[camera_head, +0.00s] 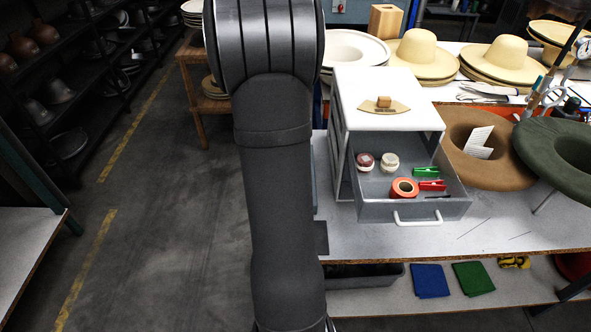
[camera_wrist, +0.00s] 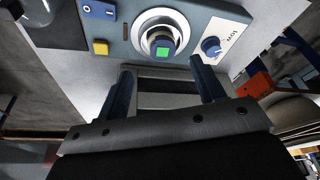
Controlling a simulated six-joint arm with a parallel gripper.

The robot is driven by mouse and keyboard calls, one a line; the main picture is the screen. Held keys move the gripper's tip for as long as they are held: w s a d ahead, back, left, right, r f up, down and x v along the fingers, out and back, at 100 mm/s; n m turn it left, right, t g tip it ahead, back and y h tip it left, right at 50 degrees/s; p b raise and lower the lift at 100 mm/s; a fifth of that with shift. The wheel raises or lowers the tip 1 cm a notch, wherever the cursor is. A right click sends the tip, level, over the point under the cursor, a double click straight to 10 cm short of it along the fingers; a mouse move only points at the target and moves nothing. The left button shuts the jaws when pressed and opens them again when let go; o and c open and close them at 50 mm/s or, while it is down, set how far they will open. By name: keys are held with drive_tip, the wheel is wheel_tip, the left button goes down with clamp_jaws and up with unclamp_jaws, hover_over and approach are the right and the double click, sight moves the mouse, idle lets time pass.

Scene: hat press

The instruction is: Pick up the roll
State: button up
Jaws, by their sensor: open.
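An orange roll (camera_head: 404,188) lies in the open drawer (camera_head: 415,208) of a white and grey cabinet (camera_head: 388,100) on the workbench, in the head view. The roll does not show in the wrist view. My gripper shows in the wrist view (camera_wrist: 168,90), its two dark blue fingers apart with nothing between them. It faces a control panel with a green-lit round button (camera_wrist: 163,47). In the head view my arm stands left of the cabinet and my gripper is out of sight, so its distance from the roll cannot be told.
In the drawer near the roll lie a red clip (camera_head: 432,186), a green clip (camera_head: 426,171) and two small round items (camera_head: 389,162). A brown hat form (camera_head: 485,160) and a green one (camera_head: 560,150) stand right of the drawer. Straw hats (camera_head: 425,55) are behind.

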drive_tip(key=shift+w+x, duration=0.1)
drive_tip(key=shift+x, duration=1.6)
drive_tip(key=shift+w+x, duration=0.15)
drive_tip(key=shift+x, duration=1.55)
drive_tip(key=shift+d+r, duration=0.1)
drive_tip(key=shift+d, duration=0.05)
drive_tip(key=c, duration=1.1)
